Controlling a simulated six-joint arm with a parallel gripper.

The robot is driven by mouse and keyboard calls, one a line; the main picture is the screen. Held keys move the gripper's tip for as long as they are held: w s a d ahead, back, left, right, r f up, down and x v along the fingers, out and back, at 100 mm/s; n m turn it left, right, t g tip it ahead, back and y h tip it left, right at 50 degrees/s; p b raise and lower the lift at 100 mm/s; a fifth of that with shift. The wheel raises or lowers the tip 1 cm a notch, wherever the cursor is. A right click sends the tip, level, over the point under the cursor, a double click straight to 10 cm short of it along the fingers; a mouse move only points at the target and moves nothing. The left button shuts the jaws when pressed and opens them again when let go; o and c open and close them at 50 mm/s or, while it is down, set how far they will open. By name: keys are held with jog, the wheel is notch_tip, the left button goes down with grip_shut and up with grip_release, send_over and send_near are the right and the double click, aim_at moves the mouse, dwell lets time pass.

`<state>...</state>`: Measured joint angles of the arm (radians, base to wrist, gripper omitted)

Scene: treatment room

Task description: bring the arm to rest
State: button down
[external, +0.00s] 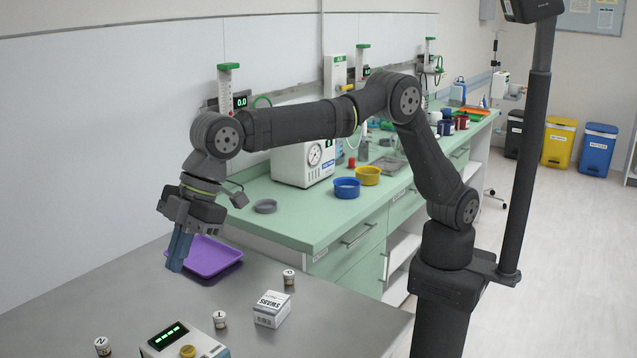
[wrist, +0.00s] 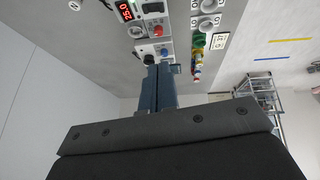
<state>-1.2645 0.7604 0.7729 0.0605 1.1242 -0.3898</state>
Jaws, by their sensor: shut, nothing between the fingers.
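My gripper (external: 176,264) is at the left of the external view, at the end of my outstretched arm. Its blue fingers point down and are shut with nothing between them. They are in front of the left edge of a purple tray (external: 222,262) on the grey metal table, and the tips look above the table. In the wrist view the shut blue fingers (wrist: 158,72) show in the middle, with wall fittings beyond them.
The grey table (external: 340,318) holds a white box (external: 271,309), small labelled jars (external: 289,277) and a device with a green display (external: 180,345). Behind it is a green counter (external: 290,222) with a white gauge unit (external: 302,163), a blue bowl (external: 346,188) and a yellow bowl (external: 368,176).

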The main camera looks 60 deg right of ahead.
jog(key=shift+w+a+f+h, duration=0.1)
jog(key=shift+f+h, duration=0.1)
jog(key=shift+f, duration=0.25)
jog(key=shift+w+a+f+h, duration=0.1)
jog(key=shift+f+h, duration=0.1)
jog(key=shift+f, duration=0.25)
